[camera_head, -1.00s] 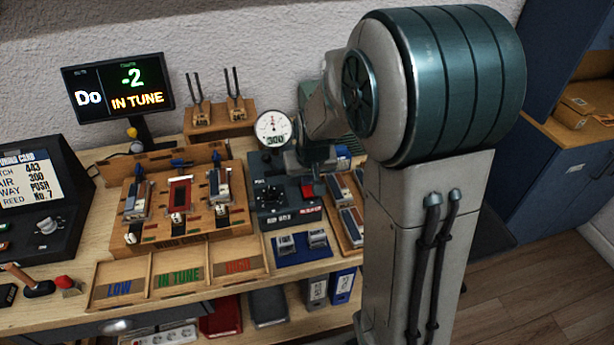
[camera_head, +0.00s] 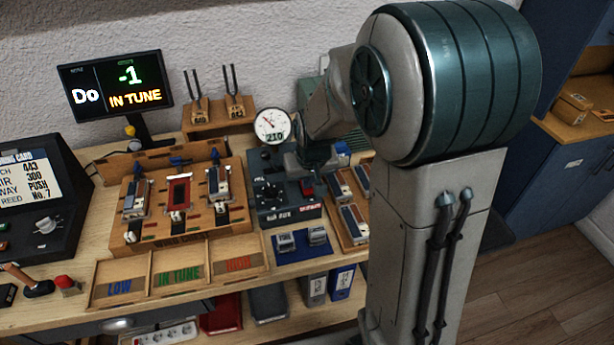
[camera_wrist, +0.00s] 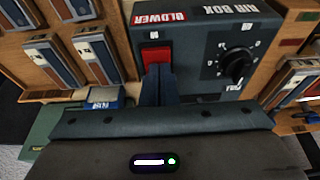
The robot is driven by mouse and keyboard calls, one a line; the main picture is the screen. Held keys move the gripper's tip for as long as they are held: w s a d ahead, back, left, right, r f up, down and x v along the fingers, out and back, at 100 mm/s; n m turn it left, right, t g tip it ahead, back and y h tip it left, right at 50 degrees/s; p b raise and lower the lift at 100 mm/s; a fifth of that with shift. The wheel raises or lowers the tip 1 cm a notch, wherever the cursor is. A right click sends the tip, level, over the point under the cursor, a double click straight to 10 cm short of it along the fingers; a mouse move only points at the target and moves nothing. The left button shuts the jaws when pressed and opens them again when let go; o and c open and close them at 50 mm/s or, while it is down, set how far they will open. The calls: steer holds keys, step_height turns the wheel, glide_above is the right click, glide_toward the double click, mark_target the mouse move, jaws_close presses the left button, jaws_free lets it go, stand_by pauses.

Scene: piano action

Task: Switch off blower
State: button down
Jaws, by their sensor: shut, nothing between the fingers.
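The air box (camera_head: 285,200) is a dark box with a black dial, standing on the bench. Its red blower switch (camera_wrist: 157,55) sits under the red BLOWER label (camera_wrist: 158,17) in the wrist view; the same switch is a small red patch in the head view (camera_head: 307,187). My gripper (camera_wrist: 158,80) is shut and empty. Its fingertips are at the lower edge of the red switch and hide part of it; they look to be touching it, but contact is hard to confirm. The round gauge (camera_head: 271,125) above the box reads 210.
The wooden reed stand (camera_head: 180,215) is left of the air box. A blue tray (camera_head: 301,254) with two grey blocks lies in front. Wooden holders with reed pieces (camera_wrist: 75,55) are close beside the box. The display (camera_head: 116,85) reads -1, IN TUNE.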

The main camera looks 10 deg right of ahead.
steer(key=shift+r, duration=0.1)
steer(key=shift+r, duration=0.2)
steer(key=p+v, duration=0.2)
steer(key=v, duration=1.1)
steer(key=shift+r, duration=0.25)
steer(key=shift+w+d, duration=0.1)
steer(key=shift+w, duration=0.05)
